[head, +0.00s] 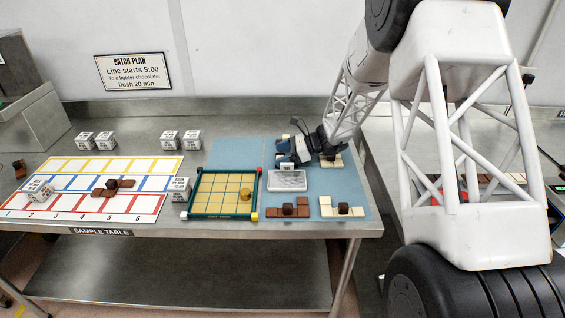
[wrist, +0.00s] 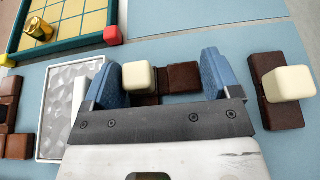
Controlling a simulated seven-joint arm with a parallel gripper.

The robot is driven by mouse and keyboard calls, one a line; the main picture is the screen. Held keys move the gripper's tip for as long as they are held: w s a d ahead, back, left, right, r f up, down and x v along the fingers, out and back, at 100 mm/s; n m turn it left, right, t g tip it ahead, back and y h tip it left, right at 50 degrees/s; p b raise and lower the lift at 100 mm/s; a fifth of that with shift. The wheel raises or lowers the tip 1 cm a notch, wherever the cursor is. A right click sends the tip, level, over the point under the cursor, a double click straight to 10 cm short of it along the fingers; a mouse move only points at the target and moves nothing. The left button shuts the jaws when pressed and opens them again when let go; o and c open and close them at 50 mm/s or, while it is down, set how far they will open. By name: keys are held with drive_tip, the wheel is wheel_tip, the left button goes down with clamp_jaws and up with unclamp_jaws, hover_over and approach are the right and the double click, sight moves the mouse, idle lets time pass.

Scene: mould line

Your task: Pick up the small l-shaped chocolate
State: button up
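My gripper (wrist: 158,80) is over the blue mat in the head view, with its two blue fingers spread wide. In the wrist view a brown chocolate piece (wrist: 182,79) with a cream cube (wrist: 137,77) on it shows between the fingers. The gripper body hides its near part, so I cannot tell its full outline or whether the fingers touch it. Another brown piece (wrist: 268,64) with a cream cube lies right of the fingers.
A clear textured tray (head: 288,187) lies close beside the gripper. A coloured chart (head: 60,205) and several white lettered cubes are farther left. A cream piece (head: 336,161) lies right of the gripper.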

drive_tip(key=shift+c, duration=0.9)
drive_tip(key=shift+r, duration=0.15)
wheel_tip(320, 180, up, 10)
